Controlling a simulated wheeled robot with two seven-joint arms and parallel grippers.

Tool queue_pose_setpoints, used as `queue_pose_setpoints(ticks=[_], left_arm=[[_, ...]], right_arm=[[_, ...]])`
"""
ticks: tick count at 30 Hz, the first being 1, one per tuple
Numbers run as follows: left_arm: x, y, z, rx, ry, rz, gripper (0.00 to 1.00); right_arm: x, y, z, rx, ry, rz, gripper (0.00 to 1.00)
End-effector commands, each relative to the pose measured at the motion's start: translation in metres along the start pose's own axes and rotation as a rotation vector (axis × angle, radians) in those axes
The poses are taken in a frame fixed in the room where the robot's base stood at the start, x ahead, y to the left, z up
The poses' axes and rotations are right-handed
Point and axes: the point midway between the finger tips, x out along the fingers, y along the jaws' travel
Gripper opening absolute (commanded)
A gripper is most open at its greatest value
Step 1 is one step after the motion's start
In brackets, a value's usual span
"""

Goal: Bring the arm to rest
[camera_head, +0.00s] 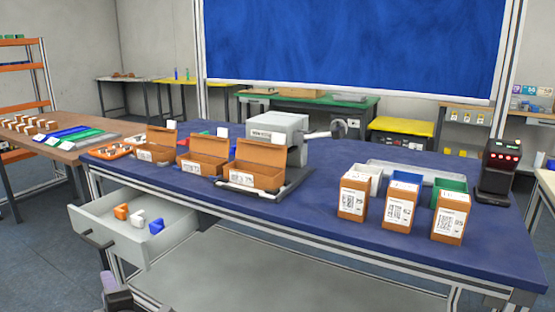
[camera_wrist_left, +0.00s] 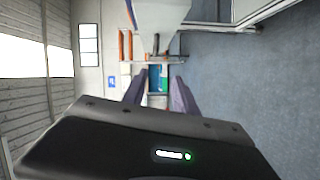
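My left gripper (camera_head: 118,293) shows only in part at the bottom left edge of the head view, below and in front of the open drawer (camera_head: 170,243). In the left wrist view its two fingers (camera_wrist_left: 158,90) are apart with nothing held between them. The wrist view looks out over the floor and the far wall, away from the tabletop. My right gripper is in neither view.
The drawer sticks out from the blue table (camera_head: 310,215) and holds small orange, white and blue items. Open cardboard boxes (camera_head: 260,165), a grey machine (camera_head: 280,133), labelled boxes (camera_head: 398,208) and a black device (camera_head: 497,170) stand on the table.

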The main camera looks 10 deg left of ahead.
Motion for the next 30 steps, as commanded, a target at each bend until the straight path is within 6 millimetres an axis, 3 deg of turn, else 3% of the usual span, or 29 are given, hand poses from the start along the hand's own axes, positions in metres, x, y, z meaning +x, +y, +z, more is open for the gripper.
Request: queue_pose_setpoints(ticks=[5,10,17,20,23,27,30], left_arm=[[-0.001,-0.01,0.021,0.133,-0.088,-0.035,0.34],[-0.007,-0.024,0.054,0.28,-0.221,-0.058,0.34],[-0.029,-0.07,0.116,0.516,-0.458,-0.101,0.34],[-0.049,-0.103,0.147,0.642,-0.596,-0.124,0.34],[-0.081,-0.148,0.182,0.794,-0.775,-0.148,0.34],[-0.152,-0.231,0.222,1.024,-1.099,-0.184,0.34],[-0.209,-0.285,0.234,1.15,-1.325,-0.201,0.34]], right_arm=[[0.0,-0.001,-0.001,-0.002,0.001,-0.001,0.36],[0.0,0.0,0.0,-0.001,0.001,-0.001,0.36],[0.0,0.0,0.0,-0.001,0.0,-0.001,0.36],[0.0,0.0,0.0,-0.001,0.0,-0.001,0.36],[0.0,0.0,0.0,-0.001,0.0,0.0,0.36],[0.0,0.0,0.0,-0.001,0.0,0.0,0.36],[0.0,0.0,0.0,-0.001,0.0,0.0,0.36]])
